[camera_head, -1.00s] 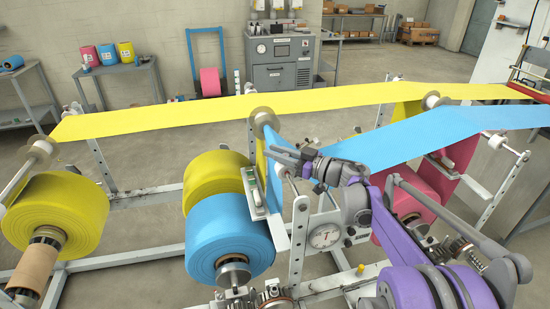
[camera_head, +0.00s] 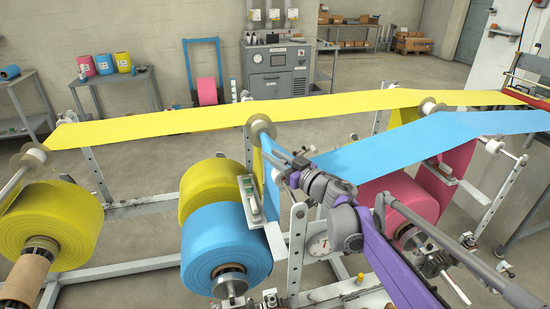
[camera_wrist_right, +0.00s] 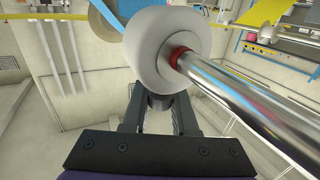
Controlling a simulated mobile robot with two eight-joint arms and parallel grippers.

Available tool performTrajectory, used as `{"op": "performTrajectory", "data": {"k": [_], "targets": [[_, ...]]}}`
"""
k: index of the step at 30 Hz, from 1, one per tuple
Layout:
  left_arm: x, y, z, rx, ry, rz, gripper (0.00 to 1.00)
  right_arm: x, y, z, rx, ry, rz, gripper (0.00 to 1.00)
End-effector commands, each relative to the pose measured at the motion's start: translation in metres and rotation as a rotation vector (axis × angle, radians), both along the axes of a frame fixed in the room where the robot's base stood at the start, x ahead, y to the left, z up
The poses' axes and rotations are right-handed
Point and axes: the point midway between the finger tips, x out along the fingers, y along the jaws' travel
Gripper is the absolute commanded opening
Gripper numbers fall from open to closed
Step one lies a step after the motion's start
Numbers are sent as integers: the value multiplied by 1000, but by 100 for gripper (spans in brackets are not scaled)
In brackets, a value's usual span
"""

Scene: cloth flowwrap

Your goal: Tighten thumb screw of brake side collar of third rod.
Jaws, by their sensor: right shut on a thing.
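In the right wrist view a white round collar (camera_wrist_right: 160,52) sits on a shiny metal rod (camera_wrist_right: 235,98), with a red ring (camera_wrist_right: 178,57) where the rod meets it. My right gripper (camera_wrist_right: 158,98) reaches up to the collar's lower edge, its two dark fingers close together at the tips. The thumb screw between the fingertips is hidden by the fingers and collar. In the head view my right gripper (camera_head: 289,160) is beside the blue web where it drops near the grey disc (camera_head: 262,128). My left gripper is not in view.
A yellow web (camera_head: 220,118) and a blue web (camera_head: 400,142) run across the frame. Blue (camera_head: 226,245), yellow (camera_head: 55,222) and pink (camera_head: 405,195) rolls hang below. A white upright post (camera_head: 297,240) with a dial (camera_head: 318,245) stands close under my right arm.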

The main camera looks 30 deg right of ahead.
Motion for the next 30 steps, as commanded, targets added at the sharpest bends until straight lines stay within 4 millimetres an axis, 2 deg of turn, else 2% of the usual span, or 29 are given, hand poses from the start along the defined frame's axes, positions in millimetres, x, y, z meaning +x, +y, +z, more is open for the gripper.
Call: {"op": "performTrajectory", "data": {"k": [2,3,7,8,16,19,23,30], "targets": [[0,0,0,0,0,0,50,0,0,0,1,-1,0,0],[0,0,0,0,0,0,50,0,0,0,1,-1,0,30],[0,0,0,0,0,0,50,0,0,0,0,0,1,53],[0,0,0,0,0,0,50,0,0,0,0,0,1,56],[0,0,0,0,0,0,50,0,0,1,0,0,1,56],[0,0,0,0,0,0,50,0,0,7,0,0,1,56],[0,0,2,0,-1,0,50,0,0,27,0,-1,1,56],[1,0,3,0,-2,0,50,0,0,74,0,0,1,56]]}}
